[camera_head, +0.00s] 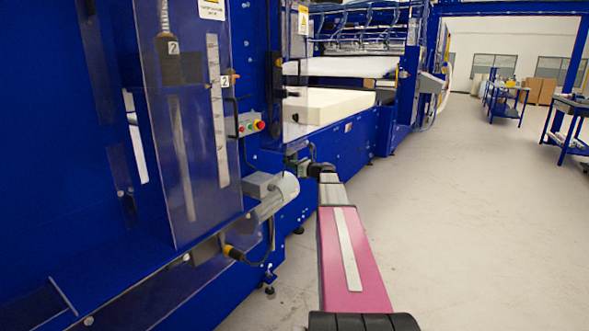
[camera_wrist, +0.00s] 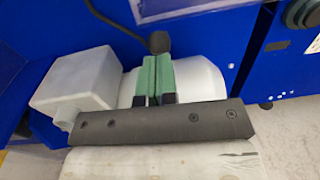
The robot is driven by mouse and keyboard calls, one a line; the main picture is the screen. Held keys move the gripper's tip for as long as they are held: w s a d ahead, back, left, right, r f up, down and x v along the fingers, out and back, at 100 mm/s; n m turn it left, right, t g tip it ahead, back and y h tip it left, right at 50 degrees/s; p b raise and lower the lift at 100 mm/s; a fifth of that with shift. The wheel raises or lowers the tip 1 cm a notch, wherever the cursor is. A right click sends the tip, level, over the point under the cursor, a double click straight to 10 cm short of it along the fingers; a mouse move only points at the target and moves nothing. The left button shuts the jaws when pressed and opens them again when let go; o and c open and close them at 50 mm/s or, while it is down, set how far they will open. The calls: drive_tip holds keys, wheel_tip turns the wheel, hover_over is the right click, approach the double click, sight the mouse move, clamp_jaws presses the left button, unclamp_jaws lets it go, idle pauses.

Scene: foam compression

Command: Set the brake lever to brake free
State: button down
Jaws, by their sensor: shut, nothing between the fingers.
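My gripper shows in the wrist view (camera_wrist: 157,62), with its two green-padded fingers together and nothing between them. A round black knob (camera_wrist: 159,42), which looks like the end of the brake lever, is just beyond the fingertips. I cannot tell whether they touch it. The lever's shaft is hidden, and its setting cannot be read. A pale motor cylinder (camera_wrist: 200,78) lies behind and below the fingers, with a grey box (camera_wrist: 78,82) to its left. In the head view my gripper (camera_head: 293,158) is small beside the blue machine, above and right of the motor (camera_head: 283,192).
The blue machine (camera_head: 346,148) fills the left and carries a cream foam block (camera_head: 325,106). A control box with red and green buttons (camera_head: 249,124) is on its front. Clear panels stand at left. The pale floor (camera_head: 470,220) at right is open. Blue carts (camera_head: 505,100) stand far back.

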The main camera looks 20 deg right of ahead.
drive_tip(key=shift+w+a+r, duration=0.15)
drive_tip(key=shift+w+r, duration=0.1)
idle(0.4)
